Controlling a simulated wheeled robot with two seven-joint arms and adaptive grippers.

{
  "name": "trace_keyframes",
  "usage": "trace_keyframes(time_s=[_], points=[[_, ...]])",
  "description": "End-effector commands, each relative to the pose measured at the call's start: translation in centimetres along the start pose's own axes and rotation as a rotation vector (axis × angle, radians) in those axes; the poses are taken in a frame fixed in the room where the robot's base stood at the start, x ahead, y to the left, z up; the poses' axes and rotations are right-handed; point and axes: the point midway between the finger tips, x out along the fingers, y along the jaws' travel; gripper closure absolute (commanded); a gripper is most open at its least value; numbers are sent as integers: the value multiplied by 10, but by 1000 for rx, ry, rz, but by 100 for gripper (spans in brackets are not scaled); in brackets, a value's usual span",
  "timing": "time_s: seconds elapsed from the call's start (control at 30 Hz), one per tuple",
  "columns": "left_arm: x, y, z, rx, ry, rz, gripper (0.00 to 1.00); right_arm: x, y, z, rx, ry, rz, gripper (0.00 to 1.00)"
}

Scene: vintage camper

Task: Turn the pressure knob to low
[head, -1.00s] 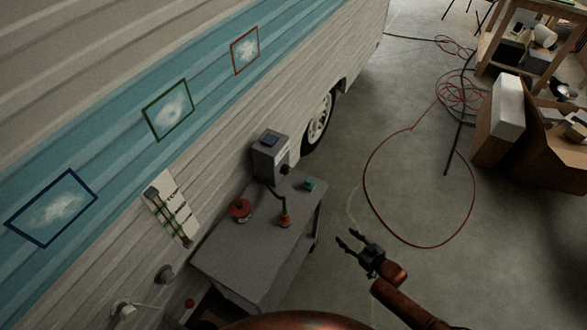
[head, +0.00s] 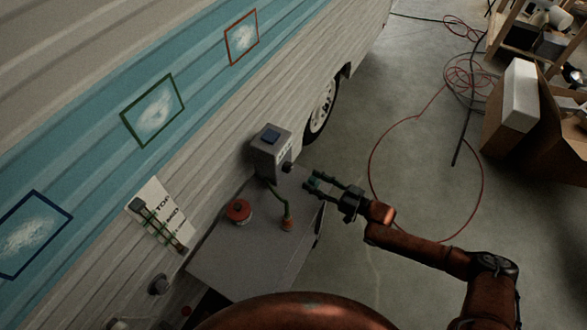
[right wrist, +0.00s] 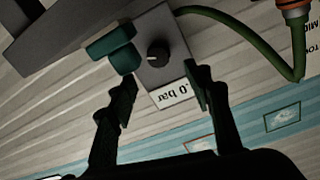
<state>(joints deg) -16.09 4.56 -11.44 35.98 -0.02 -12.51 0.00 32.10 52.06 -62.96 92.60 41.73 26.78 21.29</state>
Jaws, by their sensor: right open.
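The pressure knob is a small round black knob (right wrist: 158,53) on the front of a grey box (head: 271,150) on the table by the camper wall. A light pointer mark shows on it in the right wrist view. My right gripper (head: 311,182) is open and empty at the table's right edge, in front of the box. My left gripper is not in view.
A teal block (right wrist: 114,48) is close by the left fingertip in the right wrist view.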

Motion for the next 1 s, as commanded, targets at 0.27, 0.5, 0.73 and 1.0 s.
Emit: trace_keyframes(time_s=[0.27, 0.5, 0.73, 1.0], points=[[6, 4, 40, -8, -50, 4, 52, 55, 2, 1, -1, 2, 3, 54], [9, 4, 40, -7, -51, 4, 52, 83, 1, 1, -1, 0, 2, 54], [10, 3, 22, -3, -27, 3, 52, 89, 1, 0, -1, -1, 1, 54], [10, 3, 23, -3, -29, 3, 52, 88, 1, 0, -1, -1, 1, 62]])
